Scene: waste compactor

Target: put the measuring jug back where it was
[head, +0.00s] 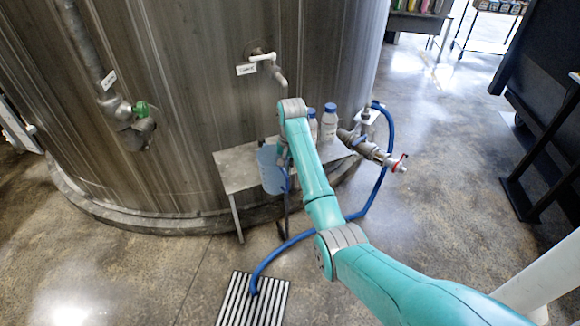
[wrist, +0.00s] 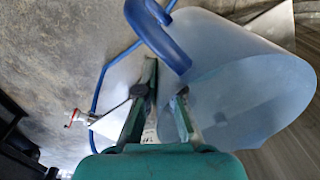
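The measuring jug (head: 270,172), translucent pale blue with a darker blue handle (head: 287,181), shows over the front edge of a low metal bench. Its lower end overlaps that edge and seems held clear of the bench top. My gripper (head: 283,152) is at the jug's handle side, partly hidden by my arm. In the wrist view the jug (wrist: 255,95) fills the right side, with its handle (wrist: 160,35) just beyond the fingertips. My gripper (wrist: 166,80) has a finger on each side of the jug's near edge; the exact contact is unclear.
The bench (head: 236,170) stands against a large steel tank (head: 220,90). White bottles with blue caps (head: 329,122) stand on it, near a red-handled valve (head: 385,158). A blue hose (head: 330,228) runs to a floor grate (head: 235,300). Floor at left is clear.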

